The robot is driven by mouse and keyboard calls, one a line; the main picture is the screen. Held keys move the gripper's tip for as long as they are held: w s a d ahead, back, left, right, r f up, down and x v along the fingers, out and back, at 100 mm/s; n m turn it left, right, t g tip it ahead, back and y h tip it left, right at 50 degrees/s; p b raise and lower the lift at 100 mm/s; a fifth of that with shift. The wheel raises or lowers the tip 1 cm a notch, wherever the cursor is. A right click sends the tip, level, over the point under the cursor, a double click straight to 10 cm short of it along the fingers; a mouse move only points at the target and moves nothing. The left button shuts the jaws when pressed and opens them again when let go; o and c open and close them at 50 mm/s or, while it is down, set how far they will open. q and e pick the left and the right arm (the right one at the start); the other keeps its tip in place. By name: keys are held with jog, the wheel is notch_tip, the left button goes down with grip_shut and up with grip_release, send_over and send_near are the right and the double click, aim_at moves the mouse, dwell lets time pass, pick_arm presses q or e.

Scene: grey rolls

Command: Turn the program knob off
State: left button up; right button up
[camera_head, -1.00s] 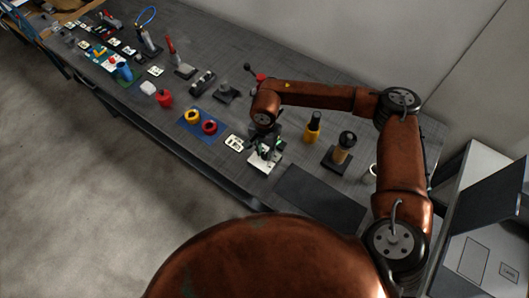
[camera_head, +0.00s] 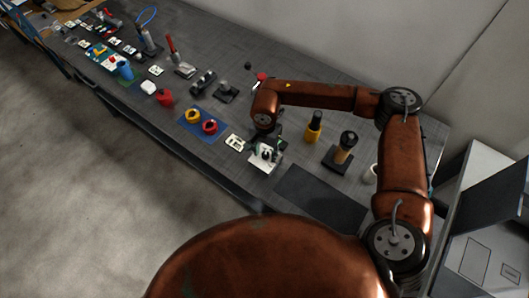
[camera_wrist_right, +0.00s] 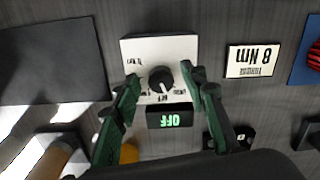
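The program knob (camera_wrist_right: 161,80) is a round black dial on a white panel (camera_wrist_right: 133,50) with small printed labels around it, seen upside down in the right wrist view. A small black display (camera_wrist_right: 150,120) beside the panel shows green letters reading OFF, also upside down. My right gripper (camera_wrist_right: 159,77) is open, with one green finger on each side of the knob and visible gaps to it. In the head view the right gripper (camera_head: 265,150) is over the white panel (camera_head: 262,164), and the knob is hard to make out there. My left gripper is not in view.
A white card reading 8 Nm (camera_wrist_right: 253,61) lies beside the panel. A dark mat (camera_head: 310,193) lies on the other side. A yellow-and-black bottle (camera_head: 314,128) and a wooden-handled tool on a stand (camera_head: 345,147) stand near the arm. Red and yellow rings lie on a blue mat (camera_head: 202,125).

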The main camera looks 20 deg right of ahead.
aim_at(266, 154)
notch_tip(266, 154, up, 12)
dwell(0.6)
jog(key=shift+d, duration=0.1)
